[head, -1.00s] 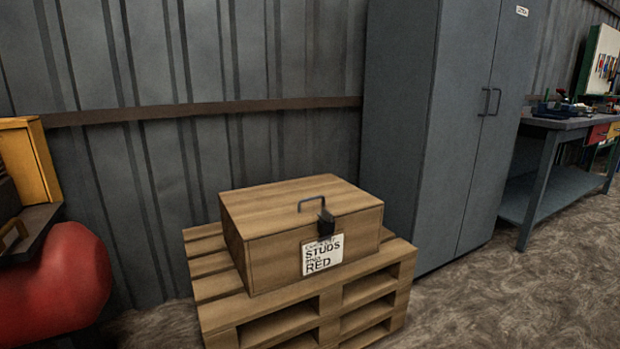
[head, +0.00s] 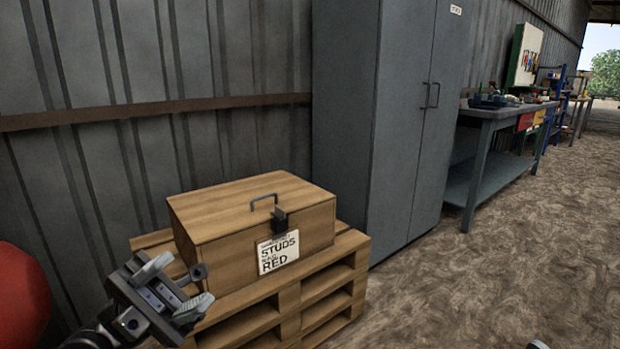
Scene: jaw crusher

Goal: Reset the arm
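My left gripper (head: 178,288) reaches in from the bottom left, in front of the left side of the pallet. Its two grey fingers stand apart with nothing seen between them. A small grey tip (head: 538,345) shows at the bottom edge on the right; it may be part of my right arm or gripper, and the rest is out of frame. A closed wooden box (head: 210,244) with a lid handle, a dark padlock and a label reading "STUDS" and "RED" sits on stacked wooden pallets (head: 318,290). The gripper appears apart from the box.
A tall grey cabinet (head: 345,120) stands shut behind the box to the right. A workbench (head: 490,112) with tools runs along the corrugated wall. A red rounded object (head: 20,300) is at the left edge. The floor (head: 480,270) at the right is clear.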

